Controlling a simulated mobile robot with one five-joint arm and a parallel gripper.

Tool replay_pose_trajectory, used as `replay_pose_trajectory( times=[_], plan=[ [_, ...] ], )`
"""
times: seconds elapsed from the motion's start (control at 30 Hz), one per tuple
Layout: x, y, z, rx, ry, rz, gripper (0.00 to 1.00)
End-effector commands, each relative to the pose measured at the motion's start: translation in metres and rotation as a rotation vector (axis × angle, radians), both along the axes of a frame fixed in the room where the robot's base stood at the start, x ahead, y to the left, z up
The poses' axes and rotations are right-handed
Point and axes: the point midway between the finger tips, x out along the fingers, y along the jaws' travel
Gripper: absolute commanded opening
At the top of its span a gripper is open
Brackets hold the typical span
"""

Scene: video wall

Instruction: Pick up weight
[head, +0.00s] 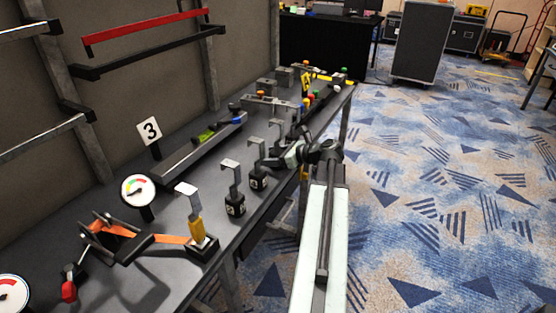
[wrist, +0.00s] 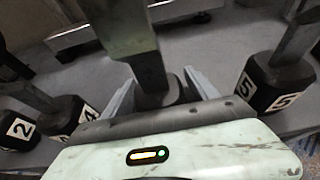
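Several black weights with number labels and upright metal hooks stand in a row along the bench's right edge, including a near weight (head: 235,207) and the one behind it (head: 258,180). My gripper (head: 288,157) is low over the bench edge, just beyond these two. In the wrist view, one weight (wrist: 155,92) stands between my gripper's two spread fingers (wrist: 160,95), its post rising between them; its label is hidden. The fingers look apart from it. A weight marked 5 (wrist: 280,82) is to the right. Weights marked 2 (wrist: 22,128) and apparently 4 (wrist: 72,120) are to the left.
Neighbouring weights stand close on both sides. Carpet (head: 430,210) to the right is clear.

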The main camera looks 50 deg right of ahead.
Motion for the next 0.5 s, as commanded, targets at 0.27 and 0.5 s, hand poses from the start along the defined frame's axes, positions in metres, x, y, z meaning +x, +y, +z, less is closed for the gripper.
replay_pose_trajectory(
  times=[0.27,0.5],
  plan=[
    [-0.0006,-0.0004,0.0003,0.000,0.000,0.000,0.00],
    [-0.0006,-0.0007,0.0012,0.001,-0.003,-0.001,0.00]
  ],
)
